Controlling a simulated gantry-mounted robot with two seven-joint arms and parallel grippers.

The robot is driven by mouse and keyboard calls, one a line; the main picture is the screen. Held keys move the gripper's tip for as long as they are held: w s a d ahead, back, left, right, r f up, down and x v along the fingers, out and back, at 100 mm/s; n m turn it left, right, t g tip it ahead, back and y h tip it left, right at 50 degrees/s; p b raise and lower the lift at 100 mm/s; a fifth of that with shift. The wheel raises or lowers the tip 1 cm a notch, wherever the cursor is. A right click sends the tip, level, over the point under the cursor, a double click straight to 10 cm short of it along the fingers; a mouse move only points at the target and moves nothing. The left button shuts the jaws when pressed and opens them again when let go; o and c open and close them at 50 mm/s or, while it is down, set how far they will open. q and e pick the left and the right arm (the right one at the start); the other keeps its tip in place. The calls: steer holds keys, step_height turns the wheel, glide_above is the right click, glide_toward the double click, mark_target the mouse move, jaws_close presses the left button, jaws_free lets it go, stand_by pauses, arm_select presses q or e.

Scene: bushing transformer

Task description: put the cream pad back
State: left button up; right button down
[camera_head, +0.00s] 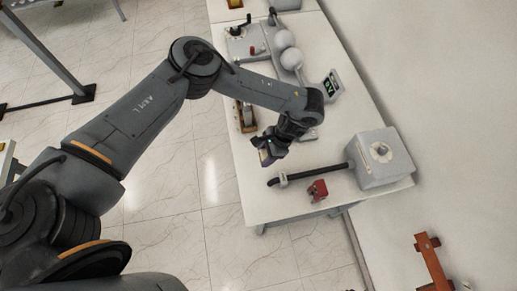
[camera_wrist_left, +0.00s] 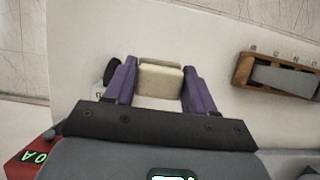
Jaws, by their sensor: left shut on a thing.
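The cream pad (camera_wrist_left: 160,80) sits between the purple fingers of my left gripper (camera_wrist_left: 160,88) in the left wrist view. The gripper is shut on it. The pad is too small to make out clearly there. My right gripper is in neither view.
A wooden holder (camera_wrist_left: 243,70) with a grey bar lies to the right in the wrist view. In the head view, a grey box (camera_head: 372,170) with a black rod (camera_head: 318,171) and a red block (camera_head: 317,190) stand near the front.

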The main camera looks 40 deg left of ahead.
arm_select(q)
steer(key=a+f, duration=0.1)
steer(key=w+a+f, duration=0.1)
steer(key=a, duration=0.1)
steer(key=a+f, duration=0.1)
steer(key=shift+w+a+b, duration=0.15)
steer(key=shift+w+b, duration=0.2)
steer(key=shift+b, duration=0.05)
steer(key=shift+w+a+f, duration=0.25)
steer(key=shift+a+f, duration=0.1)
steer(key=shift+a, duration=0.25)
step_height(320, 180, down, 4)
steer(key=shift+r+b, duration=0.15)
steer(key=shift+b, duration=0.55)
steer(key=o, duration=1)
steer(key=shift+f, duration=0.2)
steer(key=shift+r, duration=0.1)
